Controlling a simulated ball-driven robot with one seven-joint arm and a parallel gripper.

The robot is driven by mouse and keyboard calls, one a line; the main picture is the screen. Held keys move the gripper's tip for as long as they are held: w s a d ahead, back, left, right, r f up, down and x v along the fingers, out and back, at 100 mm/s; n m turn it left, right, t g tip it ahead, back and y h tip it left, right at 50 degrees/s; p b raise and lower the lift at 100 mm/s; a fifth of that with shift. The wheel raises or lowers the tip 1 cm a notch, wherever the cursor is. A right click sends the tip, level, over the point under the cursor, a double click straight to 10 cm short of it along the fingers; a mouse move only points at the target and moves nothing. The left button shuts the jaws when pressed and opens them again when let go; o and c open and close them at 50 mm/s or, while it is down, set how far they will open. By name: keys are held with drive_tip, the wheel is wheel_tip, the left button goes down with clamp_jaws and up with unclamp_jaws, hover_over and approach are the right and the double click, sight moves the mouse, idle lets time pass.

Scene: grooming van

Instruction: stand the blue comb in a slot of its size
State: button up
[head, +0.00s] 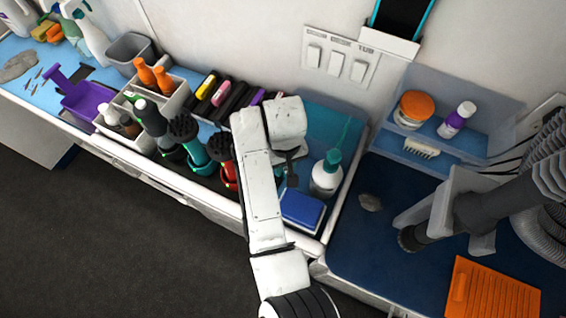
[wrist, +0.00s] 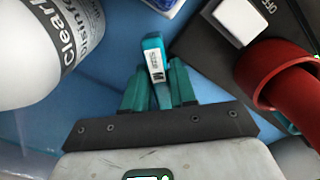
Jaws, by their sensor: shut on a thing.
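My gripper (wrist: 157,84) is shut on a narrow teal-blue piece (wrist: 154,58) with a white label that seems to read M. This looks like an end of the blue comb; its teeth and far end are hidden. In the head view my gripper (head: 290,176) is small and dark, beside the white arm and left of a white bottle; the held piece cannot be made out there. It is over the blue counter in the wrist view. I cannot clearly make out a sized comb slot in either view.
A white bottle with a teal cap (head: 326,177) stands right of my gripper. A blue block (head: 302,209) lies in front. Red (wrist: 290,82) and teal holders stand left in the head view. A clear bin (head: 448,160) stands right.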

clamp_jaws()
drive_tip(key=shift+r+b, duration=0.2)
drive_tip(key=shift+b, duration=0.1)
wheel_tip(320, 180, up, 18)
drive_tip(key=p, duration=0.4)
